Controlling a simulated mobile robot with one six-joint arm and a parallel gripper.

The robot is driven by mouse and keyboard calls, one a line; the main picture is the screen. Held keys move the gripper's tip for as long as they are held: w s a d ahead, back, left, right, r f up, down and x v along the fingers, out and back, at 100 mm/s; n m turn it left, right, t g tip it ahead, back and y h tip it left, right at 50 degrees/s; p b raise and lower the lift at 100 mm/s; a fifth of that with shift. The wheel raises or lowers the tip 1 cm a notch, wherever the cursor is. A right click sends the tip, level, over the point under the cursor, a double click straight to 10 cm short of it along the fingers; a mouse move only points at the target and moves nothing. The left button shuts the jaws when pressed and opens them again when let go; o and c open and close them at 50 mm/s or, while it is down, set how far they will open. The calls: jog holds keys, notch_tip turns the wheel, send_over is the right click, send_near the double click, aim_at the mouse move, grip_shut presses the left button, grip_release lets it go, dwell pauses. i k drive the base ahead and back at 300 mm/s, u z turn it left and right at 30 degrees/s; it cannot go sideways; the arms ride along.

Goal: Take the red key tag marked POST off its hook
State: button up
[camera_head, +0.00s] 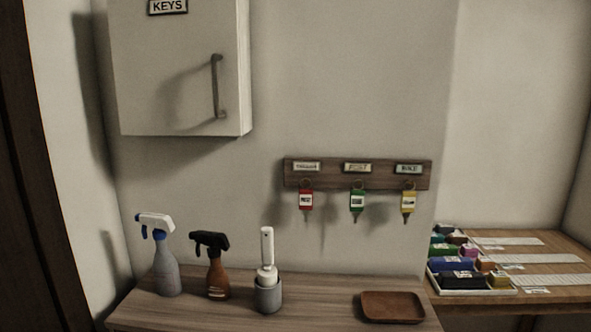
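A red key tag (306,200) hangs from the left hook of a dark wooden key rail (332,178) on the wall. The small print on the red tag looks like POST, but is too small to be sure. A green key tag (357,201) hangs from the middle hook, under a plate (357,168) that seems to read POST. A yellow key tag (408,201) hangs from the right hook, under a plate that seems to read BIKE. The plate above the red tag is hard to read. My gripper is not in view.
A closed white cabinet (180,75) marked KEYS hangs at upper left. On the wooden counter (325,300) below stand a grey spray bottle (166,270), a brown spray bottle (217,277), a white brush in a grey holder (268,296) and an empty brown tray (392,307).

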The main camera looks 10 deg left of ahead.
aim_at(305, 195)
jog(key=u, duration=0.6)
jog(key=k, duration=1)
jog(key=z, duration=0.05)
jog(key=i, duration=0.9)
